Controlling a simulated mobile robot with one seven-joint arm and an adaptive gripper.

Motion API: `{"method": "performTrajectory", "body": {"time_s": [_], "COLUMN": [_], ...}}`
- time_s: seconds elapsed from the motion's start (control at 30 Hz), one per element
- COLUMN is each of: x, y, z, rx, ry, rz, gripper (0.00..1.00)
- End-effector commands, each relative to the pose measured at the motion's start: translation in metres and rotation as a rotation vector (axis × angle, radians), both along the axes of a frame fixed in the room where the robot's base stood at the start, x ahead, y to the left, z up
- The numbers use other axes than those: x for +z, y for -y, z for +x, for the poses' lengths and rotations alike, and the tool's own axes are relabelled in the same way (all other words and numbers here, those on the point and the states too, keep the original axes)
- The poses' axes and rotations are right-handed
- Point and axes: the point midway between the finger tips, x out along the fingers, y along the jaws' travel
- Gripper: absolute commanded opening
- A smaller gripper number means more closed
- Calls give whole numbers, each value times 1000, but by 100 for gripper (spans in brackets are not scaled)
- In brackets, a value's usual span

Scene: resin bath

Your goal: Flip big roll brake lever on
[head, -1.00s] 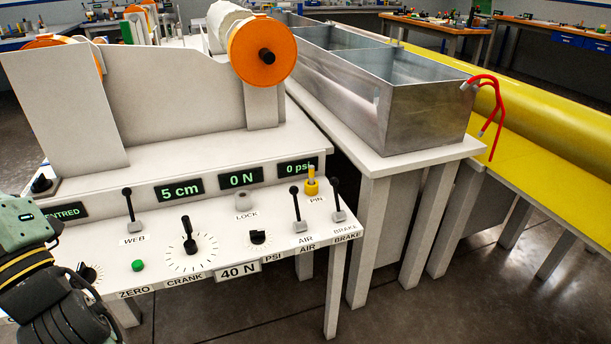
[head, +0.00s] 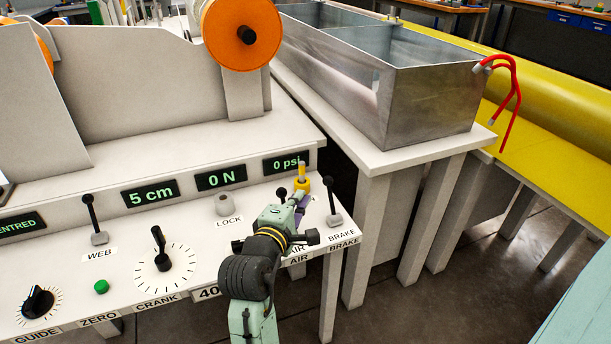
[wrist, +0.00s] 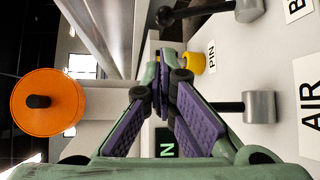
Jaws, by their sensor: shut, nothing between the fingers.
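The brake lever (head: 332,202) has a black shaft and knob on a grey base, standing at the right end of the white panel above a BRAKE label. Its shaft rises with a slight lean. It shows at the top of the wrist view (wrist: 206,11). My gripper (head: 302,203) is over the panel just left of the brake lever, apart from it. Its purple-padded fingers (wrist: 164,72) are shut and empty. The AIR lever (wrist: 258,107) is beside the fingers in the wrist view; in the head view my gripper hides most of it.
The yellow pin (head: 302,182) stands behind my gripper, close to the fingers. The displays (head: 287,163) line the panel's back. A metal bath (head: 430,105) stands on a table to the right. Floor is open in front of the panel's right end.

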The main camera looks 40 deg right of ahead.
Motion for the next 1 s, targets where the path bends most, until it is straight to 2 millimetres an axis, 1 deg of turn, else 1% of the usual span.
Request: {"method": "performTrajectory", "body": {"time_s": [0.37,0.47,0.57,0.8,1.0], "x": [-1,-1,-2,-8,-13], "y": [1,5,14,50,72], "z": [-1,2,8,34,50], "rx": [-3,-3,-3,-4,-3], "ry": [-3,-3,-3,-4,-2], "rz": [0,0,0,0,-1], "gripper": [0,0,0,0,0]}}
